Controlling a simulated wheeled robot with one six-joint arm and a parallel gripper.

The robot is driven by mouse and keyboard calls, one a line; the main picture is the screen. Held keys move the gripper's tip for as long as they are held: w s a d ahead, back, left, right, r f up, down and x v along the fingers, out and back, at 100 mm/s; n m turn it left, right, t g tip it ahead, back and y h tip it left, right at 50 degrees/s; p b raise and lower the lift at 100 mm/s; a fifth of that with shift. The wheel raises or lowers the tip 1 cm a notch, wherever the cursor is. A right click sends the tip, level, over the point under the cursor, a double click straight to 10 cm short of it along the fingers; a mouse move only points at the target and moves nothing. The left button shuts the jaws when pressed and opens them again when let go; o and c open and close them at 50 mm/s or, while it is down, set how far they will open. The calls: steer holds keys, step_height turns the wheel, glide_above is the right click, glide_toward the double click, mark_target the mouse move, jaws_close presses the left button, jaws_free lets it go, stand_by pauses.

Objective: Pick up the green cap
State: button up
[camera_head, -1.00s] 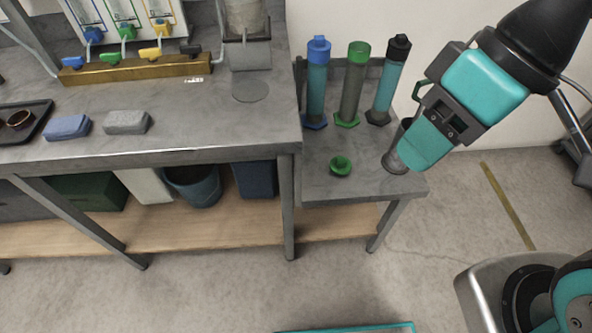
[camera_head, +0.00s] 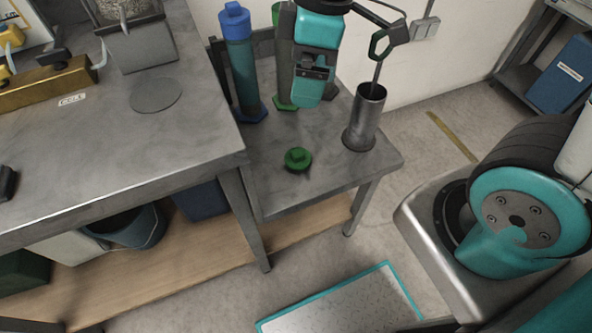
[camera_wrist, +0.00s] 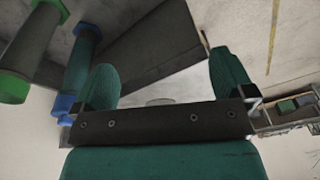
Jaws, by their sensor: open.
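The green cap (camera_head: 297,158) lies on the small grey side table (camera_head: 335,180), near its front left, in the head view. It is a small knob on a wider flange. My gripper (camera_head: 308,101) is above and behind the cap in the head view, in front of the tubes and apart from the cap. In the wrist view my gripper (camera_wrist: 165,78) has its two teal fingers spread wide, with nothing between them. I cannot make out the cap in the wrist view.
A metal cup (camera_head: 366,115) holding a thin rod stands to the right. The higher workbench (camera_head: 190,140) borders the left. The table is clear around the cap.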

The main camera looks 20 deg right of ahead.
steer(key=w+d+f+n+h+b, duration=0.1)
steer(key=w+f+n+b, duration=0.15)
steer(key=f, duration=0.45)
steer(key=w+d+f+n+h+b, duration=0.1)
steer(key=w+d+f+n+b, duration=0.2)
steer(key=f, duration=0.4)
steer(key=b, duration=0.3)
glide_above(298, 152)
steer(key=shift+m, duration=0.25)
steer(key=f, duration=1.1)
steer(key=shift+s+d, duration=0.25)
steer(key=shift+s, duration=0.1)
steer(key=shift+w+a+f+b, duration=0.15)
steer(key=shift+f+b, duration=0.15)
steer(key=shift+f, duration=1.25)
steer(key=shift+w+a+f+b, duration=0.15)
steer(key=shift+f+b, duration=0.15)
steer(key=shift+f, duration=1.2)
steer(key=shift+c, duration=0.2)
steer(key=c, duration=1)
